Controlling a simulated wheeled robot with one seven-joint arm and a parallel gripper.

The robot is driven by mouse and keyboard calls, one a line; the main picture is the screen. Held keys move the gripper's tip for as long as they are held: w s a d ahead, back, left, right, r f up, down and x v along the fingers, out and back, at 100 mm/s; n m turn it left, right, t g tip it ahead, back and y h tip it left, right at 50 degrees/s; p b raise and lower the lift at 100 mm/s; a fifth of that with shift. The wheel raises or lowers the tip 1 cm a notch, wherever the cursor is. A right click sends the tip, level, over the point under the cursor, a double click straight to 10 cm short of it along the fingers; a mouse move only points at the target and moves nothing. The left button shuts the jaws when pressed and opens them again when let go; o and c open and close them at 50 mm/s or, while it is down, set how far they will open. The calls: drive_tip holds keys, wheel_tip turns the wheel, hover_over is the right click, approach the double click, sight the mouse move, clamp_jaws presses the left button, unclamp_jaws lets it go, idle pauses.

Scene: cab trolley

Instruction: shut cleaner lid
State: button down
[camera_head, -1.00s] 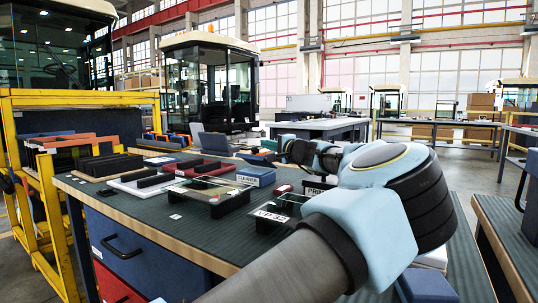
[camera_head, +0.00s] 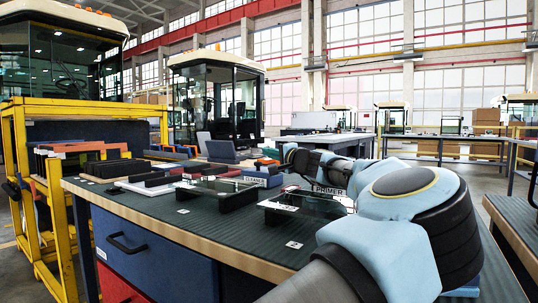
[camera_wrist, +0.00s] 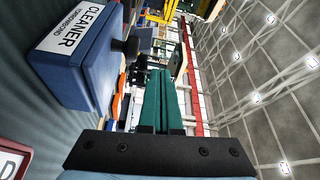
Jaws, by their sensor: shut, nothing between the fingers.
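The cleaner box (camera_wrist: 85,65) is blue with a white CLEANER label and lies on the left of the wrist view, which is turned on its side. A dark knob-like part (camera_wrist: 127,46) juts from its right side there. I cannot tell how its lid stands. In the head view the blue box (camera_head: 262,179) is small, on the bench beyond the glass plates. My gripper (camera_wrist: 168,75) has teal fingers, shut together and empty, beside the box and apart from it in the wrist view. In the head view the fingers are not clear behind my arm.
The bench (camera_head: 215,232) has a dark green top with free room at its front. Glass plates on black supports (camera_head: 218,188) stand near the box. A PRIMER label (camera_head: 328,190) shows beside my arm. A yellow rack (camera_head: 60,195) stands at the left.

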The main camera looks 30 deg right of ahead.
idle(0.3)
drive_tip(key=s, duration=0.3)
drive_tip(key=s+d, duration=0.1)
drive_tip(key=s, duration=0.6)
drive_tip(key=shift+s+d+f+p, duration=0.15)
drive_tip(key=shift+s+f+p, duration=0.2)
drive_tip(key=shift+p, duration=0.05)
